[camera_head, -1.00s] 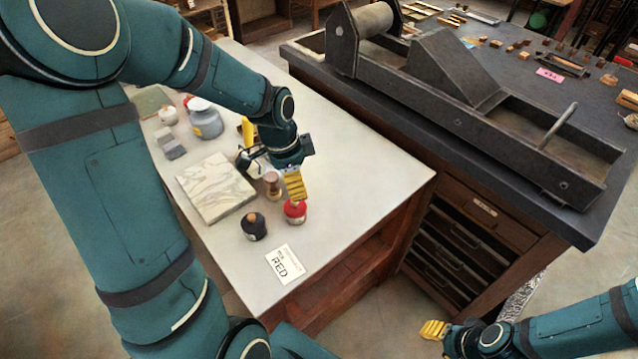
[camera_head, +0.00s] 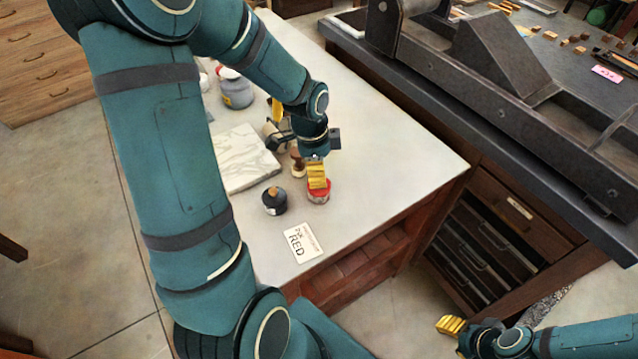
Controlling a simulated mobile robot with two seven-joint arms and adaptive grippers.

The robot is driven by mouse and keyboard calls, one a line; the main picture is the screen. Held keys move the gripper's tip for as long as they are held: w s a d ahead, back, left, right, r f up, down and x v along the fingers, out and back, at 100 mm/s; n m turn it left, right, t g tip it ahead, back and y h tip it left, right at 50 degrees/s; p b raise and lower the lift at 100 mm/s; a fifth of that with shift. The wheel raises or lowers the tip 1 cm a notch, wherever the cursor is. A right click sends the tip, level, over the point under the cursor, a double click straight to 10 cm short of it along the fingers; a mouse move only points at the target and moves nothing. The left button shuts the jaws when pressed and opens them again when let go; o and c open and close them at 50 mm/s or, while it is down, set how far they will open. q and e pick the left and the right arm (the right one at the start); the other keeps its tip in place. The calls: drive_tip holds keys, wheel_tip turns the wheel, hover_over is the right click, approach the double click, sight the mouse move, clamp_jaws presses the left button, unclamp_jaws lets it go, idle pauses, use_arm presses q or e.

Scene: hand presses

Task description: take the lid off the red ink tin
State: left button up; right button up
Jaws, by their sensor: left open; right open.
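The red ink tin (camera_head: 319,197) stands upright on the pale table, its red top partly hidden by my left gripper. My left gripper (camera_head: 318,186) points down with its yellow fingers at the top of the tin. It is open, and I cannot tell whether the fingers touch the lid. My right gripper (camera_head: 447,325) is open and empty, low at the bottom right, away from the table. A card reading "RED" (camera_head: 303,243) lies on the table in front of the tin.
A dark tin (camera_head: 274,202) with a brown knob stands just left of the red tin. A small wooden-handled item (camera_head: 297,164) and a marble slab (camera_head: 243,160) are behind. A grey jar (camera_head: 236,92) stands further back. The table right of the tin is clear.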

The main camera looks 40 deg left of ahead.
use_arm(q)
wheel_tip(320, 180, down, 5)
drive_tip(key=shift+r+b, duration=0.1)
drive_tip(key=shift+b, duration=0.65)
drive_tip(key=shift+r, duration=0.1)
drive_tip(key=shift+c, duration=0.2)
drive_tip(key=shift+s, duration=0.1)
drive_tip(key=c, duration=1.2)
